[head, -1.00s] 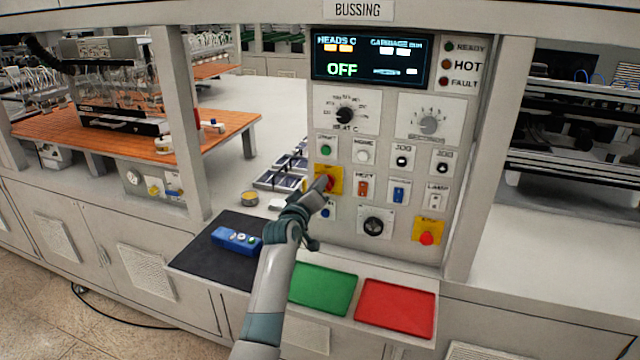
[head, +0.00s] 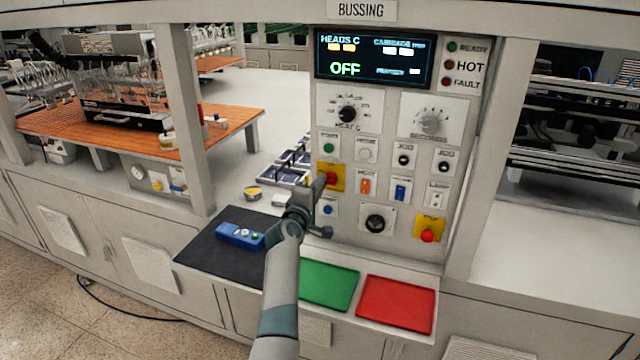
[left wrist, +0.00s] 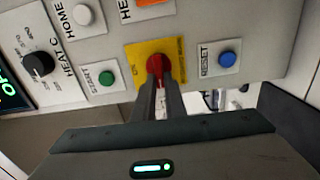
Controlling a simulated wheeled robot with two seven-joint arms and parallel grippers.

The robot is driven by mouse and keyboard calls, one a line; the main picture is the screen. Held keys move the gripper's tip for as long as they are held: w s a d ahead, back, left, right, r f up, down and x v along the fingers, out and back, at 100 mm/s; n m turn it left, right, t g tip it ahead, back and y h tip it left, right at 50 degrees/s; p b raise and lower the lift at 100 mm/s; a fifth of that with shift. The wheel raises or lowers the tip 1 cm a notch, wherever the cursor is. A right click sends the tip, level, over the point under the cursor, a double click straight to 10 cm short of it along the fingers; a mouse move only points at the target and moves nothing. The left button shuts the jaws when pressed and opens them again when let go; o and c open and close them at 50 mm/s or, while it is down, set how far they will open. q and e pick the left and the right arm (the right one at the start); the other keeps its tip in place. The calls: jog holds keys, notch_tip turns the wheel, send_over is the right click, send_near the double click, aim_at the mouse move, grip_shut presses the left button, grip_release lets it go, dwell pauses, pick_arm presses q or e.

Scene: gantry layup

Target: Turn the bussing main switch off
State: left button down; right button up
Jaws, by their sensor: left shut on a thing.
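The main switch is a red rotary handle (left wrist: 158,66) on a yellow plate (left wrist: 136,55), below the green START button on the bussing panel. In the head view the yellow plate (head: 337,170) shows partly behind my gripper. My left gripper (head: 325,186) reaches up to the red handle from below. In the left wrist view its two fingers (left wrist: 158,84) are close together with their tips at the handle, shut on it. The display (head: 372,60) above reads OFF in green. My right gripper is not in view.
The panel also holds a blue RESET button (left wrist: 228,58), a green START button (left wrist: 106,78) and a red stop button (head: 428,236). Below are a green tray (head: 328,285), a red tray (head: 396,304) and a blue device (head: 240,236) on a black mat (head: 205,251).

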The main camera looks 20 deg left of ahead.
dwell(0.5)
pick_arm(q)
jog(key=c, duration=1.8)
grip_release()
jog(key=shift+f, duration=0.1)
